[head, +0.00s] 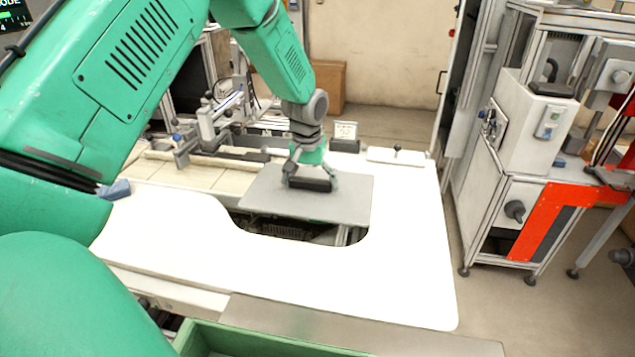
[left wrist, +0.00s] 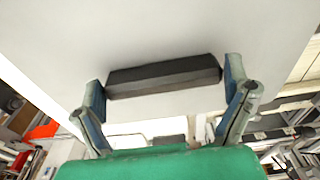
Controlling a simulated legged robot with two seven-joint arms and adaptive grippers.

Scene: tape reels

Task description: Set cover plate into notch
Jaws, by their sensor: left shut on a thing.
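The cover plate (head: 345,200) is a flat grey sheet with a dark block handle (head: 309,184) on top. It lies over the back part of the notch (head: 300,232), a rounded cut-out in the white table. The front part of the notch shows open and dark in front of the plate. My left gripper (head: 310,178) is above the plate, shut on its handle. In the left wrist view the handle (left wrist: 164,77) sits between the two fingers, with the pale plate (left wrist: 160,30) filling the view behind it. I cannot tell whether the plate touches the table. My right gripper is not in view.
The white table (head: 410,260) is clear at the right and front. A clamp-like fixture (head: 215,120) stands at the back left, and a small sign (head: 345,132) behind the plate. A green bin (head: 250,342) is at the front edge. A machine with a red panel (head: 545,220) stands right.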

